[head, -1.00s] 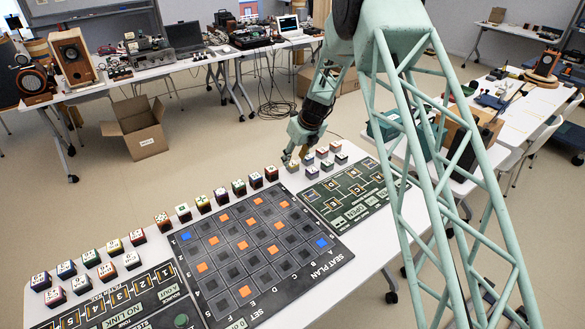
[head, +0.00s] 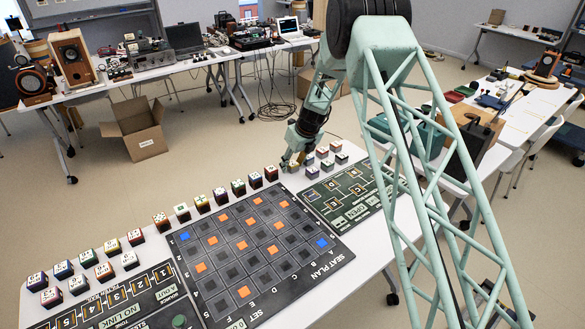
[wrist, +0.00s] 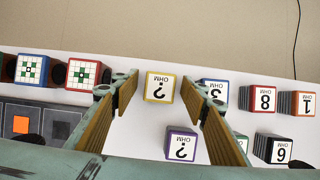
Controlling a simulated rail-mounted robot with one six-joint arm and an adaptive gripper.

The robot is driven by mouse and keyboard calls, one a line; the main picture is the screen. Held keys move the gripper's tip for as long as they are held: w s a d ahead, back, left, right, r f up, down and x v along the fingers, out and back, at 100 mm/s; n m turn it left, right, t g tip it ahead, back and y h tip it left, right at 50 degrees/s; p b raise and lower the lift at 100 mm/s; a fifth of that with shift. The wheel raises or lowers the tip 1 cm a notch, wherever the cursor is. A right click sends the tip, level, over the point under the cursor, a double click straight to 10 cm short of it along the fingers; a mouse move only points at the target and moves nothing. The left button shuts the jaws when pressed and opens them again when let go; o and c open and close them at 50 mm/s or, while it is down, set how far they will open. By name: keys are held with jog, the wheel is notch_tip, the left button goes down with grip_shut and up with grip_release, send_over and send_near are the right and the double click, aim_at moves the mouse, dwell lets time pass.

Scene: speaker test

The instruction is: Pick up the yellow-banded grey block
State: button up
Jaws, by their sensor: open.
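My gripper is open and holds nothing.
A blue-banded block (wrist: 214,90) is close beside the right finger. A red-banded block (wrist: 83,74) lies left. The seat-plan board (head: 318,274) and the green circuit board (head: 316,193) lie nearby.

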aim_at(292, 163)
jog(key=c, duration=0.9)
jog(key=shift+r, duration=0.15)
jog(key=shift+c, duration=0.2)
jog(key=shift+r+p, duration=0.7)
jog(key=shift+r, duration=1.05)
jog(key=s+d, duration=0.1)
jog(key=s, duration=0.4)
jog(key=s+d+b, duration=0.1)
jog(key=s, duration=0.4)
jog(key=s+d+r, duration=0.1)
jog(key=s, duration=0.4)
jog(key=shift+s+d+r+b, duration=0.1)
jog(key=shift+s+d+b, duration=0.2)
